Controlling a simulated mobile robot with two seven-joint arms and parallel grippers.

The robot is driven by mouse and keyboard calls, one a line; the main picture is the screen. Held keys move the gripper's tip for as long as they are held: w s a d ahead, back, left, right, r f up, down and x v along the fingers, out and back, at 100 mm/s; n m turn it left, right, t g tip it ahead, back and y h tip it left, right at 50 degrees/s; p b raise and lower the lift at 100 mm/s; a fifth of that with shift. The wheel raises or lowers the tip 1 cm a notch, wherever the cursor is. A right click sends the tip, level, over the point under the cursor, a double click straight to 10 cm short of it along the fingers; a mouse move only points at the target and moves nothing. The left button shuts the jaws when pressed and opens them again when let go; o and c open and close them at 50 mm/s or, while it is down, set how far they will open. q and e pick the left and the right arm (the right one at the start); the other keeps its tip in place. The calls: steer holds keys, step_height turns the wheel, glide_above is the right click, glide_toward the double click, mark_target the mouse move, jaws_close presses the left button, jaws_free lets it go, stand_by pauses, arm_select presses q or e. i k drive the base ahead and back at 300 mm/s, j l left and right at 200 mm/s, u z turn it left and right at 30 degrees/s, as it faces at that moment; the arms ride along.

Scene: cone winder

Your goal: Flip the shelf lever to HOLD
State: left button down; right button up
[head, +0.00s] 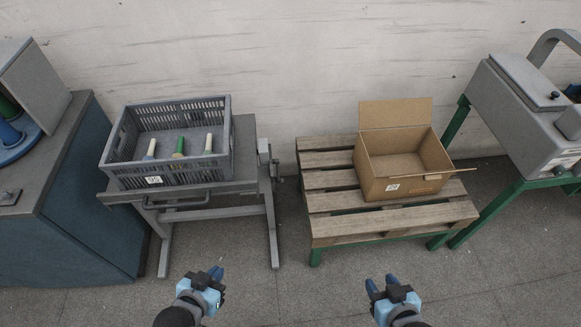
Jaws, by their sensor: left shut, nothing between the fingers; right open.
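A grey metal stand (247,150) with a shelf top stands left of centre against the wall. A small grey fitting (264,150) sits at its right edge, with a dark knob-like part (277,178) just below; this may be the shelf lever. No HOLD marking is readable, and I cannot tell its position. My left gripper (217,272) is shut and empty, low in the view in front of the stand, apart from it. My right gripper (382,282) is open and empty, in front of the pallet table.
A grey crate (215,165) with three cones sits on the stand. An open cardboard box (400,187) stands on a slatted wooden table (335,228). A blue cabinet (75,215) is at left, a grey machine (520,115) at right. Floor between stand and table is clear.

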mark_target(278, 180)
steer(key=i+l, duration=0.15)
steer(key=l, duration=0.2)
steer(key=i+l+u, duration=0.1)
steer(key=l, duration=0.2)
steer(key=i+l, duration=0.15)
steer(key=l, duration=0.2)
steer(key=i+l+u, duration=0.15)
steer(key=l, duration=0.2)
steer(key=k, duration=0.05)
